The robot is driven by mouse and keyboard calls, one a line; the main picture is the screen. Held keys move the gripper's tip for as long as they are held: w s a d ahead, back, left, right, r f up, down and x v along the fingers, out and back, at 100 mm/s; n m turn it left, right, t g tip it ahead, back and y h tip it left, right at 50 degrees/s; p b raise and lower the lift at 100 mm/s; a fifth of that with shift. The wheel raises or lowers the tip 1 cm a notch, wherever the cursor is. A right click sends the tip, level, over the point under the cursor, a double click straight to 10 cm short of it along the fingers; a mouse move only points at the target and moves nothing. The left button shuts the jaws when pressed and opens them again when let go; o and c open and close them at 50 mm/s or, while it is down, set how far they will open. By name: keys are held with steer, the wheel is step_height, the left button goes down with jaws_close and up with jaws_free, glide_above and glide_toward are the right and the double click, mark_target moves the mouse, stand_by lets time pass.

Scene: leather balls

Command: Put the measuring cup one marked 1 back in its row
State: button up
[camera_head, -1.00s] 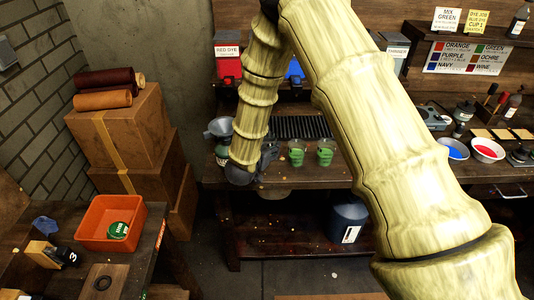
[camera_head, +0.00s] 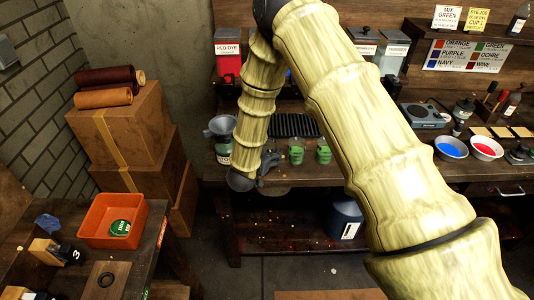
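Two clear cups with green on them stand side by side on the back workbench, a left cup (camera_head: 296,153) and a right cup (camera_head: 323,152). Their markings are too small to read, so I cannot tell which is marked 1. My gripper (camera_head: 270,164), dark grey, is at the front edge of this bench, just left of the left cup. It is partly hidden behind my pale arm. I cannot tell whether its fingers are open or shut, or whether it holds anything.
A funnel (camera_head: 221,125) sits over a labelled jar (camera_head: 223,152) left of my arm. A black ribbed rack (camera_head: 293,125) lies behind the cups. Blue (camera_head: 451,147) and red (camera_head: 486,148) bowls stand to the right. An orange bin (camera_head: 98,208) is on the left table.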

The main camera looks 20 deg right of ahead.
steer(key=shift+r, duration=0.15)
steer(key=b+v, duration=0.3)
steer(key=v, duration=0.9)
steer(key=shift+b, duration=0.4)
